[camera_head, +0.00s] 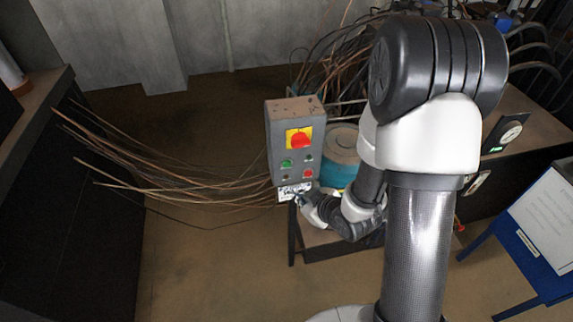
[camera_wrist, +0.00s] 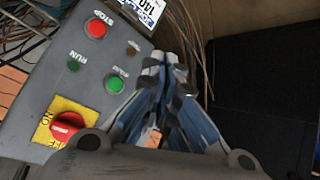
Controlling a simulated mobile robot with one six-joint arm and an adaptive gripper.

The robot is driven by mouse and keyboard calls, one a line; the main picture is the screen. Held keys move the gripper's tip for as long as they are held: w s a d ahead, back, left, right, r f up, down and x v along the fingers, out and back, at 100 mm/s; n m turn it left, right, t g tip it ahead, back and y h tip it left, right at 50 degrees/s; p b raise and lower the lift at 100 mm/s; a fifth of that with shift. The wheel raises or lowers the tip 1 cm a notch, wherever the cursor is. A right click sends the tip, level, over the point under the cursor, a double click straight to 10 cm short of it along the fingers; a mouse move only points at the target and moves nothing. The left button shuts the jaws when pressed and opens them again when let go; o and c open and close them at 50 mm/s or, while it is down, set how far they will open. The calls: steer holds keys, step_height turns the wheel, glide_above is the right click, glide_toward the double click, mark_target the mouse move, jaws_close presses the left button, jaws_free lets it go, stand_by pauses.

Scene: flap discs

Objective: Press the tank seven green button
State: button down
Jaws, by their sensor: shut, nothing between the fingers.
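A grey control box (camera_head: 283,145) stands upright in the head view. The wrist view shows its face (camera_wrist: 45,95) close up and turned over. A bright green button (camera_wrist: 115,84) is on that face; a green button (camera_head: 287,163) also shows in the head view. A red button (camera_wrist: 96,28) is marked STOP. No "tank seven" marking is legible. My gripper (camera_wrist: 160,62) is shut and empty. In the wrist view its fingertips are to the right of the green button; contact is not visible. In the head view it is by the box's lower edge, partly hidden.
A red rotary knob (camera_wrist: 67,123) sits on a yellow plate. A white label (camera_wrist: 143,10) is at the box's end. Loose brown cables (camera_head: 190,185) run left from the box. A teal drum (camera_head: 341,158) stands behind my arm. Open floor (camera_head: 200,265) lies front left.

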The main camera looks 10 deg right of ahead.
mark_target(287, 164)
steer(key=w, duration=0.8)
steer(key=shift+w+b, duration=0.25)
steer(key=shift+b, duration=0.05)
stand_by(1.1)
steer(key=shift+w, duration=0.45)
steer(key=shift+w, duration=0.5)
stand_by(0.8)
steer(key=shift+s, duration=0.9)
